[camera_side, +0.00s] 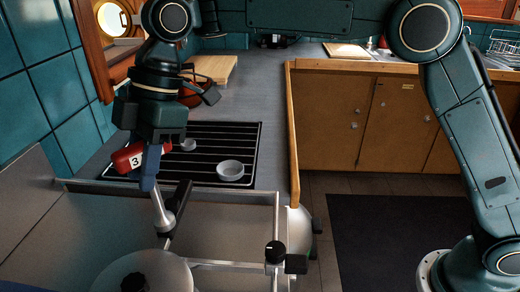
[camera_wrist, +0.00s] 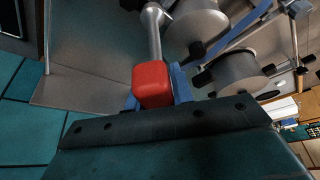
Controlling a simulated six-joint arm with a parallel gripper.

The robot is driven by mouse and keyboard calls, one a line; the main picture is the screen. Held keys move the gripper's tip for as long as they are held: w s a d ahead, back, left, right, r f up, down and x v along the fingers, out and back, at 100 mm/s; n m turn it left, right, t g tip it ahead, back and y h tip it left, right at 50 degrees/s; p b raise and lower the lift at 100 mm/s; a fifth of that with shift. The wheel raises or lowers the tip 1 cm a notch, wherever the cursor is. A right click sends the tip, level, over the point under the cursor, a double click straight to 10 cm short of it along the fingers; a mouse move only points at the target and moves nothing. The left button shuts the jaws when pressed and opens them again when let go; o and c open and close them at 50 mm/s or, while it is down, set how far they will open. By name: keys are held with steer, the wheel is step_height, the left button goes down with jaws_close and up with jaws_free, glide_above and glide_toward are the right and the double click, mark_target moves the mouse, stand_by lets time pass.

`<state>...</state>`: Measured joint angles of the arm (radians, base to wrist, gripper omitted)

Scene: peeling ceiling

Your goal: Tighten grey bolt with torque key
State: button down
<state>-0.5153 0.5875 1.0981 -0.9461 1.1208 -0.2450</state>
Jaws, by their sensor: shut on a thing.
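In the wrist view the red handle (camera_wrist: 152,84) sits between the blue fingers (camera_wrist: 155,98). The key's silver shaft (camera_side: 160,207) slants down to a round grey end (camera_side: 166,223) by a dark bar. I cannot make out the grey bolt apart from this end, nor whether the key is seated on it.
A black grill rack (camera_side: 205,160) with a white bowl (camera_side: 230,171) lies behind the key. A metal frame with a black knob (camera_side: 275,251) stands to the right. A round metal lid (camera_side: 143,275) is in front. Wooden cabinets (camera_side: 375,122) line the back.

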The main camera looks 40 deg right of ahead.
mark_target(133, 147)
steer(key=shift+m, duration=0.4)
steer(key=shift+r, duration=0.1)
steer(key=shift+r+m+t, duration=0.3)
steer(key=shift+r, duration=1.9)
